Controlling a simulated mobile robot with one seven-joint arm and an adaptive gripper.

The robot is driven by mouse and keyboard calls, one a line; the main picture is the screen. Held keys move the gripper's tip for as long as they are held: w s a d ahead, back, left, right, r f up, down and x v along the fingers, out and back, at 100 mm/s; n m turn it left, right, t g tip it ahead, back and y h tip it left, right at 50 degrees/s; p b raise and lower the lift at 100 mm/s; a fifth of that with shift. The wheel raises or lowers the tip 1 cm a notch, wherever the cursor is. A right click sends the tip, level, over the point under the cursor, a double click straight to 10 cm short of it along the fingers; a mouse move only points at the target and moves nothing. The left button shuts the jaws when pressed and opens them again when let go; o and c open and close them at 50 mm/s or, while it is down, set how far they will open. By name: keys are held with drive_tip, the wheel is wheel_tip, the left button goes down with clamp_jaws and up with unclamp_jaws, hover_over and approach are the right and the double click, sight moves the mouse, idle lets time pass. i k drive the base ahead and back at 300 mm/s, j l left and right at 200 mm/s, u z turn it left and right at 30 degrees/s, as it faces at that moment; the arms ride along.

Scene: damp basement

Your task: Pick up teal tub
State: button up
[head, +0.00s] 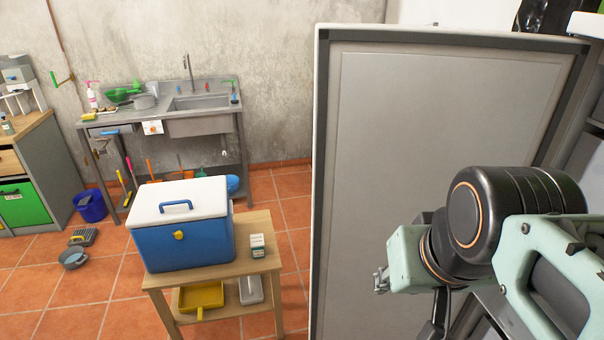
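I see nothing that is clearly a teal tub. My arm, pale green with black joints, fills the lower right of the head view. My gripper's fingers do not show.
A blue cooler with a white lid (180,240) and a small box (257,245) stand on a wooden table (262,221), a yellow tray (200,298) below. A blue bucket (90,206) stands near the sink bench (205,125). A large grey panel (440,140) is close to my arm.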

sight(257, 240)
drive_tip(key=i+j+z, duration=0.1)
drive_tip(key=j+z, duration=0.45)
drive_tip(key=z, duration=0.25)
drive_tip(key=j+z, duration=0.3)
drive_tip(key=j, duration=0.5)
